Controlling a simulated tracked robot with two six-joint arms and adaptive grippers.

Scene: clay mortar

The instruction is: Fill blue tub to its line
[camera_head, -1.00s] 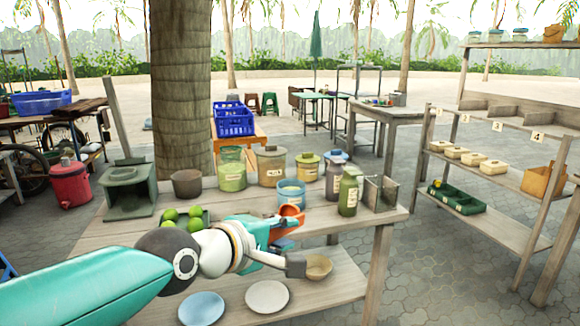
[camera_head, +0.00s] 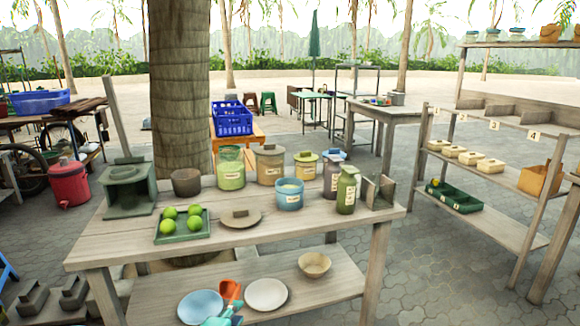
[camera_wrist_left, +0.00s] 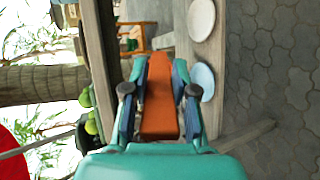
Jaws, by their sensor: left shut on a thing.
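The blue tub (camera_head: 290,195) stands on the table among the jars. It has a cream label and pale contents near its top; I cannot make out its line. My left gripper (camera_head: 228,309) is low at the front of the table, far below the tub. It is shut on an orange scoop (camera_head: 230,291), which overlaps the plates on the lower shelf in the head view. In the left wrist view the scoop (camera_wrist_left: 160,95) lies between the fingers; its contents cannot be seen. My right gripper is not in view.
Around the tub stand a green-filled jar (camera_head: 231,168), a tan jar (camera_head: 270,165), a yellow-lidded jar (camera_head: 306,168) and a green bottle (camera_head: 347,190). A round lid (camera_head: 241,218) and a tray of limes (camera_head: 163,238) lie left. A blue plate (camera_head: 201,307), white plate (camera_head: 267,294) and bowl (camera_head: 314,264) are below.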

